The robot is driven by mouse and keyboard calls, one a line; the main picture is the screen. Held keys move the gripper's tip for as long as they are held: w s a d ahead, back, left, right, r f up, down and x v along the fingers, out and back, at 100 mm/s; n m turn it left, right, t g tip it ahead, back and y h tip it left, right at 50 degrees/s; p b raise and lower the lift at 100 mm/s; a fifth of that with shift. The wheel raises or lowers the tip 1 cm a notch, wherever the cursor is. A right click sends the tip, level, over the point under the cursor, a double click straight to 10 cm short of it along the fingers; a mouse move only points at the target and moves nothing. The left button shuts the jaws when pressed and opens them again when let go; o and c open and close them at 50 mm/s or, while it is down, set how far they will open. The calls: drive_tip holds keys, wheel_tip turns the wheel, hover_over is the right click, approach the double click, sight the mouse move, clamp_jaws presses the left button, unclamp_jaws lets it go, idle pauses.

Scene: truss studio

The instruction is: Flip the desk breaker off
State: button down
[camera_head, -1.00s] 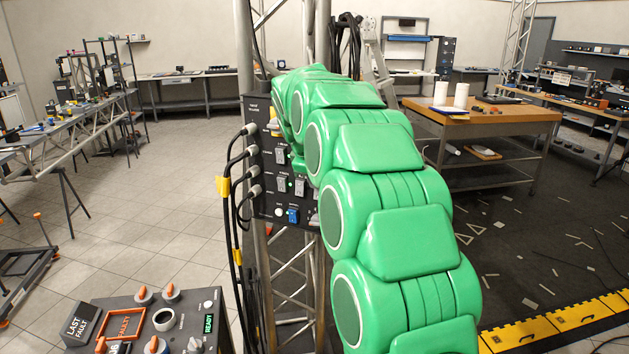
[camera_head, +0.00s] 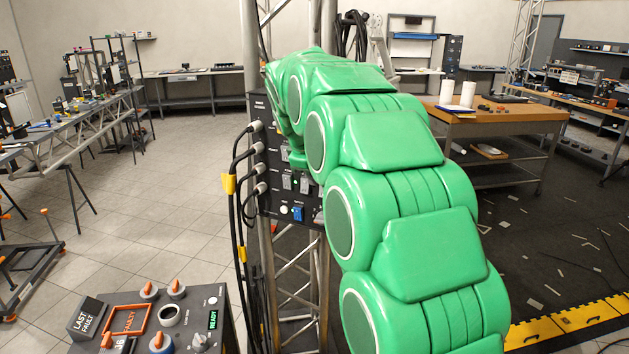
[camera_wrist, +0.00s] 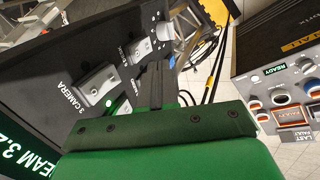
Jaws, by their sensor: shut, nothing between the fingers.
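A dark breaker panel (camera_head: 271,208) is fixed to the truss column in the head view, partly covered by my green arm. Grey toggle switches (camera_head: 287,183) show on its lower part. In the wrist view the panel (camera_wrist: 40,60) fills the left side, with a breaker switch marked "3 CAMERA" (camera_wrist: 98,84) and another breaker switch (camera_wrist: 136,50) beyond it. I cannot read which is the desk breaker. My gripper (camera_wrist: 156,70) is shut and empty, close to the panel beside these switches; contact cannot be told. In the head view its fingers are hidden by my arm.
Black cables with plugs (camera_head: 254,148) hang along the panel's left edge. A control console (camera_head: 160,320) with orange knobs stands at the lower left. A wooden-topped workbench (camera_head: 500,112) stands at the right. The tiled floor between is open.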

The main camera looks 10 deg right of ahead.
wheel_tip(320, 180, up, 8)
drive_tip(key=s, duration=0.1)
drive_tip(key=shift+a, duration=0.45)
drive_tip(key=shift+s, duration=0.15)
drive_tip(key=s+f+m+g+y, duration=0.1)
drive_tip(key=s+f, duration=0.5)
drive_tip(key=s, duration=1.1)
drive_tip(key=s+d+f+m+g+y, duration=0.1)
drive_tip(key=s+f+m+g, duration=0.2)
drive_tip(key=s, duration=1.4)
drive_tip(key=s+f+m+g, duration=0.1)
drive_tip(key=s+f+m, duration=0.6)
drive_tip(key=s, duration=1)
wheel_tip(320, 180, down, 3)
drive_tip(key=shift+d+g+y, duration=0.2)
drive_tip(key=shift+g+y, duration=0.2)
